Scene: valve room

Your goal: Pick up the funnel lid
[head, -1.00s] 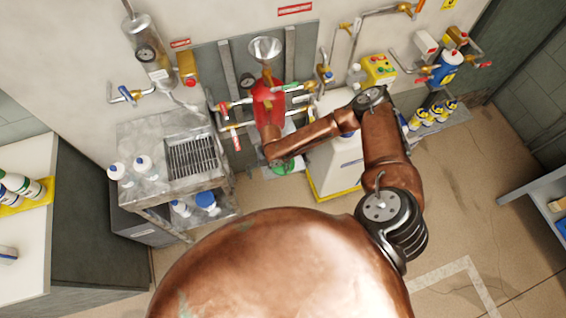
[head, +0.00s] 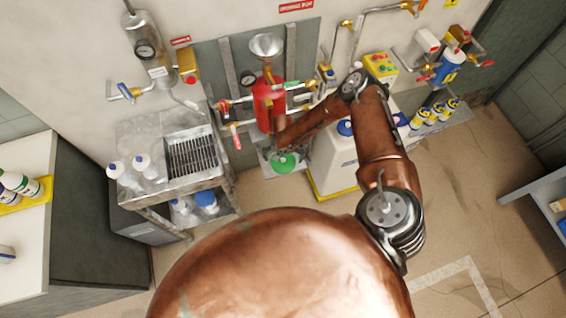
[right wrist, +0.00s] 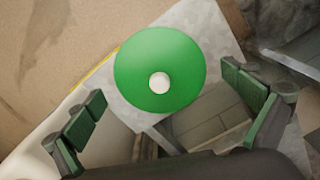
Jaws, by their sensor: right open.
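The funnel lid, a round green disc (head: 284,163) with a pale knob, lies on a grey metal plate low in front of the red vessel in the head view. In the right wrist view the lid (right wrist: 185,65) shows whole, its white knob near the middle. My right gripper (right wrist: 164,90) is open, its two green-padded fingers apart on either side of the lid in that picture; I see no contact. In the head view the right gripper (head: 281,143) is small and partly hidden by its own arm. My left gripper is not in view.
A metal funnel (head: 266,46) tops the red vessel (head: 268,103) among wall pipes and valves. A white container (head: 335,160) stands right of the lid. A steel bench (head: 178,181) with bottles is at left. Open floor lies in front.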

